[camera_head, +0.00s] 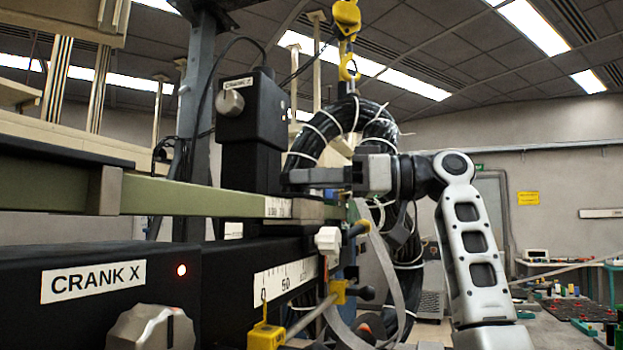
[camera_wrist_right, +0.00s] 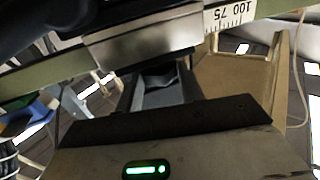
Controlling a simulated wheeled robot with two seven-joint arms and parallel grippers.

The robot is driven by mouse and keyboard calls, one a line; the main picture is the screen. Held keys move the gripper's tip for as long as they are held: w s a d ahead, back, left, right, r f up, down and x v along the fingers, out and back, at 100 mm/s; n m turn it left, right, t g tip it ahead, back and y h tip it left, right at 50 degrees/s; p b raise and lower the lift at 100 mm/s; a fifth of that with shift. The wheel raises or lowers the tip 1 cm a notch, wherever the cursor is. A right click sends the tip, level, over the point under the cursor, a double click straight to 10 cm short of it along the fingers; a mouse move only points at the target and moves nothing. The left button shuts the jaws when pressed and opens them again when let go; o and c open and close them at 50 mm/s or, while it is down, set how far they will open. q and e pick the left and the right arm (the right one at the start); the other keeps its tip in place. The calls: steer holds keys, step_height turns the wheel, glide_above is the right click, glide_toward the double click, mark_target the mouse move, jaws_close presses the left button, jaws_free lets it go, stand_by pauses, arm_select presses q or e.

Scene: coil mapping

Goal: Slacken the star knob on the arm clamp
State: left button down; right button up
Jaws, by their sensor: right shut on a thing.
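My right gripper (camera_head: 300,178) reaches in from the right, with its fingers pointing left, just above the end of the green arm bar (camera_head: 190,197). It is shut at the arm clamp, a metal block (camera_head: 315,211) on the bar. The star knob between its fingers is hidden in the head view. In the right wrist view the clamp's metal block (camera_wrist_right: 150,48) sits on the scaled bar (camera_wrist_right: 240,14). The gripper body (camera_wrist_right: 170,150) fills the bottom, and I cannot make out the knob. My left gripper is not in view.
A black housing marked CRANK X (camera_head: 90,285) with a grey knob (camera_head: 150,328) stands at lower left. A CRANK Z box (camera_head: 250,108) rises behind the bar. A thick black cable bundle (camera_head: 335,125) hangs close behind my gripper. A white knob (camera_head: 327,240) sits below it.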

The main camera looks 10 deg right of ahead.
steer(key=shift+w+d+r+n+g+y, duration=0.1)
steer(key=shift+n+g+y, duration=0.1)
steer(key=shift+n+g, duration=0.5)
steer(key=shift+w+a+f+n+g+y, duration=0.1)
steer(key=shift+w+n+g+y, duration=0.2)
steer(key=shift+g, duration=0.6)
steer(key=shift+s+d+r+n+g+y, duration=0.1)
steer(key=shift+n+g, duration=0.5)
steer(key=shift+g, duration=0.2)
steer(key=shift+w+n+g, duration=0.2)
steer(key=shift+n+g, duration=0.2)
steer(key=shift+g, duration=0.2)
steer(key=o, duration=1)
